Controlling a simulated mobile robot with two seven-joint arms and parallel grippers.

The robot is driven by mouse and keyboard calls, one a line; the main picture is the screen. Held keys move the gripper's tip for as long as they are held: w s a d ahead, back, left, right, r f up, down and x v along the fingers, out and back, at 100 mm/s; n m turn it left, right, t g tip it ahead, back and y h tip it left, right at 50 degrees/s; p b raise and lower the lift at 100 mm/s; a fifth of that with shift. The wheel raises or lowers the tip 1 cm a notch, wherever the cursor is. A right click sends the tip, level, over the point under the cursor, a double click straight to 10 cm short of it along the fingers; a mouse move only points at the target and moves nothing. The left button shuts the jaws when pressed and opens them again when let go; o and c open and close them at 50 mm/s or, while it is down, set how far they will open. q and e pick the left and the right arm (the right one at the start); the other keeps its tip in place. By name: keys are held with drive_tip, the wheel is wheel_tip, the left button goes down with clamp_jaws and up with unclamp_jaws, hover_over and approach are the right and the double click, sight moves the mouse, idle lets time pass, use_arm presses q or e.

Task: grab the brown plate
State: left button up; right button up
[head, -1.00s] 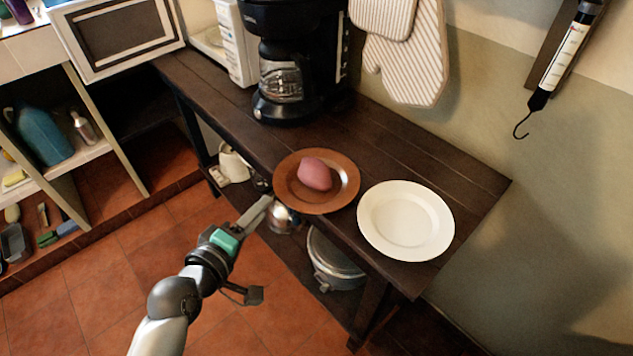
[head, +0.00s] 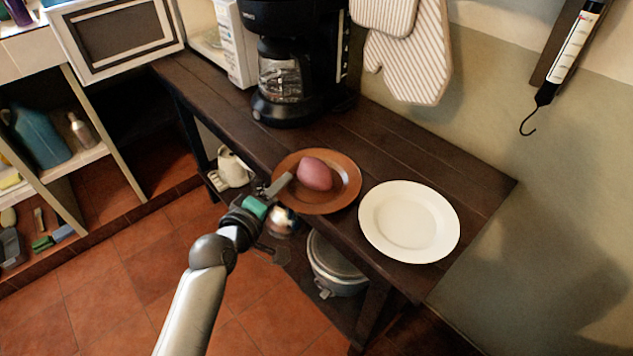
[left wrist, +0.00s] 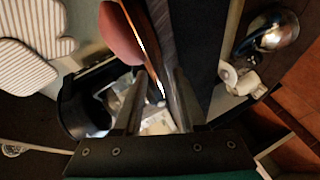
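The brown plate (head: 338,200) lies on the dark wooden table near its front edge in the head view, with a pinkish-red rounded item (head: 315,174) on it. My left gripper (head: 282,187) is at the plate's left front rim, and one finger overlaps the rim. In the left wrist view, the fingers (left wrist: 157,88) are apart, with the edge of the brown plate (left wrist: 140,30) reaching in between them. A gap shows there, and I cannot tell whether either finger touches the plate. The lower finger is hidden in the head view. My right gripper is not in view.
A white plate (head: 409,240) sits just right of the brown one. A black coffee maker (head: 290,70) stands behind on the dark table (head: 440,155). A lower shelf holds a pot (head: 335,262) and a white kettle-like item (head: 232,168). Oven mitts hang on the wall.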

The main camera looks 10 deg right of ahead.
use_arm(q)
drive_tip(key=shift+c, duration=0.3)
clamp_jaws()
idle(1.0)
drive_tip(key=shift+r, duration=0.15)
